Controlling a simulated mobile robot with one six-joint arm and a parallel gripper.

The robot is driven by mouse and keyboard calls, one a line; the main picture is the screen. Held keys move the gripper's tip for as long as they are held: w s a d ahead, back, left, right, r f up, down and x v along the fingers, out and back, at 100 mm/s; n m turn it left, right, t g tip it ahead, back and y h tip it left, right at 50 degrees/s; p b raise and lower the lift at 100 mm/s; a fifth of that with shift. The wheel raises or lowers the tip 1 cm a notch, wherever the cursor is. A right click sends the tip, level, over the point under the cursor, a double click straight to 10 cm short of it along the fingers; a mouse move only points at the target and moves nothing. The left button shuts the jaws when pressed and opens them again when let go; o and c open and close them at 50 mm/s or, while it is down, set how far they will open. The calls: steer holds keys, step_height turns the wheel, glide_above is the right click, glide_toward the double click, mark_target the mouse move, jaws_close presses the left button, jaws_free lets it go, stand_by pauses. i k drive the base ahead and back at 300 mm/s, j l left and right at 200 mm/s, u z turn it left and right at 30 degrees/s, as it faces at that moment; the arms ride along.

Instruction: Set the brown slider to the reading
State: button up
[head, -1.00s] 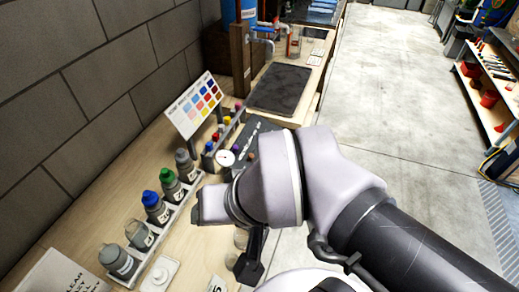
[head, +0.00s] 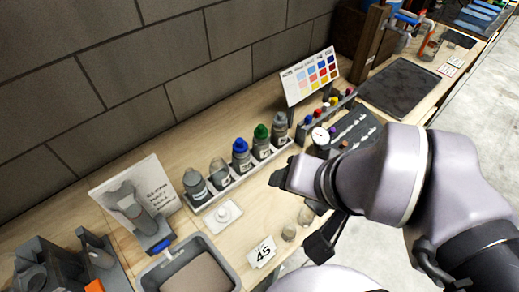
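A dark panel (head: 352,132) with pale slider tracks stands on the bench, partly hidden behind my arm. A round white dial (head: 320,135) is at the panel's left end. A white card reading 45 (head: 262,252) lies on the bench nearer to me. My gripper (head: 322,240) is a dark shape below my wrist, beside the bench's front edge and apart from the panel. Its fingers are too unclear to tell open from shut.
A rack (head: 240,176) of capped bottles stands left of the panel, with a colour chart (head: 311,75) behind. A grey tray (head: 188,268) and a sign (head: 136,203) are at the left. Small glass jars (head: 289,232) stand near my gripper. A dark mat (head: 400,86) lies farther right.

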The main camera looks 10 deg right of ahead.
mark_target(344, 144)
steer(key=u, duration=1.2)
steer(key=z, duration=2.05)
